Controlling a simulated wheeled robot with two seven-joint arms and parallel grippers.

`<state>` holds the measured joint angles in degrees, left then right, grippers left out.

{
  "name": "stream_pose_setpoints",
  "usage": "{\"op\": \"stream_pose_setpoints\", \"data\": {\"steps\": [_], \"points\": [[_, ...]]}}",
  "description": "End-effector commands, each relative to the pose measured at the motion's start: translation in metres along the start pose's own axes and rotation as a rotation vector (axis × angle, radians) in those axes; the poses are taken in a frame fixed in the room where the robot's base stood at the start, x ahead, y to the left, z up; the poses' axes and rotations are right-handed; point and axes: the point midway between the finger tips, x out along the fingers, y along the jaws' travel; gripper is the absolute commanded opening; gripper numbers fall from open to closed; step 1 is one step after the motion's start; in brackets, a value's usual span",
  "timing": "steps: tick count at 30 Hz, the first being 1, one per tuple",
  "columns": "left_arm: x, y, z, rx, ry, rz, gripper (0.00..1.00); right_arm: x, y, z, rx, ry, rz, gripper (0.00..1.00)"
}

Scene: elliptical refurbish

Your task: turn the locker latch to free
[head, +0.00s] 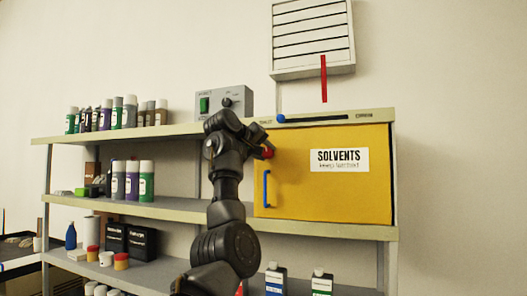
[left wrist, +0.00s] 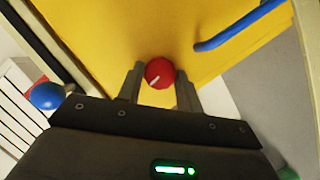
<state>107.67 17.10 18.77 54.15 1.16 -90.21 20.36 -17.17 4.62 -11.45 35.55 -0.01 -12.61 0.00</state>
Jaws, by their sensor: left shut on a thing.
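The yellow solvents locker (head: 330,190) stands on the shelf unit, its door closed. A red round latch knob (head: 267,153) sits at the door's upper left. In the left wrist view the red latch knob (left wrist: 159,72) shows a white mark pointing toward the lower left. My left gripper (left wrist: 160,88) has its fingers on both sides of the knob and is shut on it. In the head view my left gripper (head: 262,152) partly covers the knob. A blue door handle (head: 266,189) is below the knob; it also shows in the left wrist view (left wrist: 240,27). My right gripper is not in view.
A slider with a blue ball knob (head: 281,118) runs along the shelf edge above the locker. A grey control box (head: 225,101) stands on the top shelf. Several cans (head: 130,112) and bottles fill the shelves to the left. A vent with a red strip (head: 323,78) hangs above.

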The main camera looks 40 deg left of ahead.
Motion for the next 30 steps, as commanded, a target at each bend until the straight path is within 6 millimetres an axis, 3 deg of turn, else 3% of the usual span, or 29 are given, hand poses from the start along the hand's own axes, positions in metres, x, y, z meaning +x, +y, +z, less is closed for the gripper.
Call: {"op": "stream_pose_setpoints", "data": {"steps": [12, 28, 29, 30], "points": [[0.0001, 0.0011, -0.0003, 0.151, 0.001, -0.063, 0.13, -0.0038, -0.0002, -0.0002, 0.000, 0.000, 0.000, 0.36], [0.0000, 0.0015, 0.0000, 0.169, 0.001, -0.070, 0.13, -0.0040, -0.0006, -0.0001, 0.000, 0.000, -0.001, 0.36], [-0.0001, 0.0015, -0.0001, 0.169, 0.001, -0.069, 0.39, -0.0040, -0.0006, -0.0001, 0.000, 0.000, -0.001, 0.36], [0.0000, 0.0015, 0.0000, 0.169, 0.001, -0.069, 0.45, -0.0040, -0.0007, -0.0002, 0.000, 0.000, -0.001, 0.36]]}}
